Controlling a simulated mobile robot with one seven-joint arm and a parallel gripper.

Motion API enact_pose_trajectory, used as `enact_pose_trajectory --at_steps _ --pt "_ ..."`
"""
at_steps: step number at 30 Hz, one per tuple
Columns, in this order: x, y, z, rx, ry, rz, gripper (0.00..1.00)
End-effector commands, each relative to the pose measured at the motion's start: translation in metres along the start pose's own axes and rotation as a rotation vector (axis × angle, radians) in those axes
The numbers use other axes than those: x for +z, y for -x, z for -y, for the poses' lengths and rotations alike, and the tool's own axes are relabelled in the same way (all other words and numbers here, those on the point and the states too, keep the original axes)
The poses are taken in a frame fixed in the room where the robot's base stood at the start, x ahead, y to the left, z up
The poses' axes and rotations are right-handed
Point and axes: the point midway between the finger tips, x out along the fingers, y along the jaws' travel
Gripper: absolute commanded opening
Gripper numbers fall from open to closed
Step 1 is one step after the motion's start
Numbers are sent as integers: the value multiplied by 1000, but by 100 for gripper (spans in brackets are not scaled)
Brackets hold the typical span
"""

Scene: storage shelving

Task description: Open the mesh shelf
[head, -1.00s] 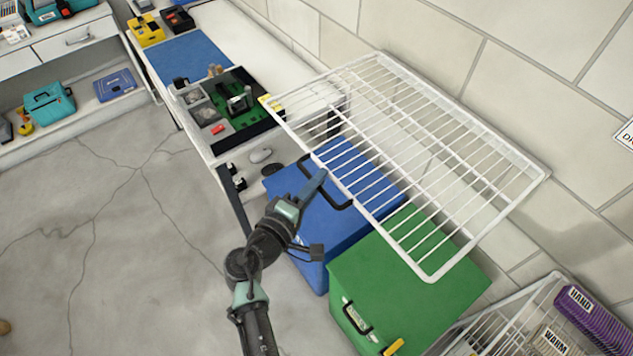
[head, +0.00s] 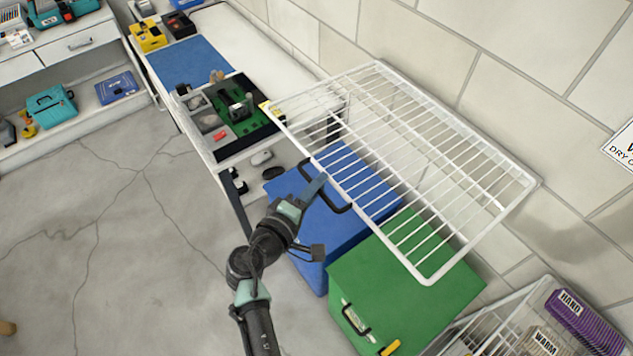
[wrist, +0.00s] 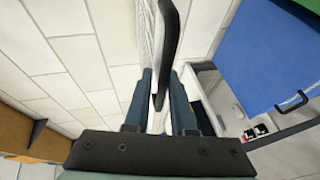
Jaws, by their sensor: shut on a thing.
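The mesh shelf (head: 400,160) is a white wire rack beside the tiled wall, above a blue box and a green box. A black bar handle (head: 338,207) is on its near long edge. My gripper (head: 319,182) is at that edge, at the handle. In the wrist view, the dark blue fingers (wrist: 159,88) stand on both sides of the black handle (wrist: 168,55) and the white shelf edge, shut on the handle. The exact contact is partly hidden by the fingers.
The blue box (head: 300,225) and green box (head: 410,270) stand close below the shelf. A white table (head: 235,150) with a tray of parts is behind. A wire basket (head: 500,315) with a purple bin (head: 580,315) is at lower right. The left floor is clear.

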Motion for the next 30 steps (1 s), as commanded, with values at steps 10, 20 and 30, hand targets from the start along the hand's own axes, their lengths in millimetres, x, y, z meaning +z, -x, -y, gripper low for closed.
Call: enact_pose_trajectory --at_steps 10,20,30 --pt "-4 8 -55 -29 -17 -1 0" --pt "-4 7 -58 -27 -17 -2 0" --pt "-4 7 -59 -24 -17 -2 45"
